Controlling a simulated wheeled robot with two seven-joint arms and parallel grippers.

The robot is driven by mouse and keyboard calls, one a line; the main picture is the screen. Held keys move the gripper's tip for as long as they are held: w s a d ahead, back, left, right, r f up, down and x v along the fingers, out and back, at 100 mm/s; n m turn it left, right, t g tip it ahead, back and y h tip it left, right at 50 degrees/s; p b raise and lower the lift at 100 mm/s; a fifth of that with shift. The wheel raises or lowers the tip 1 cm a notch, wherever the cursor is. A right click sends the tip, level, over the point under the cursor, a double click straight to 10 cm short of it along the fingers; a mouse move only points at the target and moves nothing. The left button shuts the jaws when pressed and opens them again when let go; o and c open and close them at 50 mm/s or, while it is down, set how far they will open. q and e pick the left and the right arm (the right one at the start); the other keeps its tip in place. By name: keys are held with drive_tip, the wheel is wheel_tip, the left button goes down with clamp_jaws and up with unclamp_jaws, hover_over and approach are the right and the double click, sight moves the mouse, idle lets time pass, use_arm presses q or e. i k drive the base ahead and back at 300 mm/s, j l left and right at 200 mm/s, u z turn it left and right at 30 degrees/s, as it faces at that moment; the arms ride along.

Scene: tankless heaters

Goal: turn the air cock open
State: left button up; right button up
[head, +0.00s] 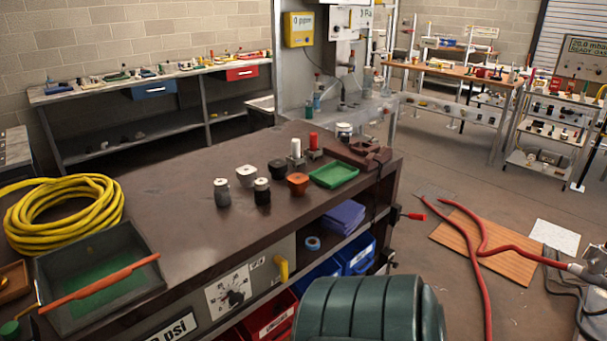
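A small yellow lever handle (281,268), which looks like the air cock, is on the front face of the dark workbench (160,205). The handle stands roughly upright. It is to the right of a white panel with a round black dial (233,297). A sign reading "psi" (172,331) is lower left of the dial and partly cut off by the frame. Neither of my grippers is in view, and nothing touches the lever.
A dark green ribbed rounded body (370,310) stands at the bottom, right of the lever. A coiled yellow hose (65,215) and a grey tray (100,275) are on the bench. A red hose (472,260) crosses the floor at right.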

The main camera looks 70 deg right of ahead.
sight(284, 272)
drive_tip(key=z, duration=2.15)
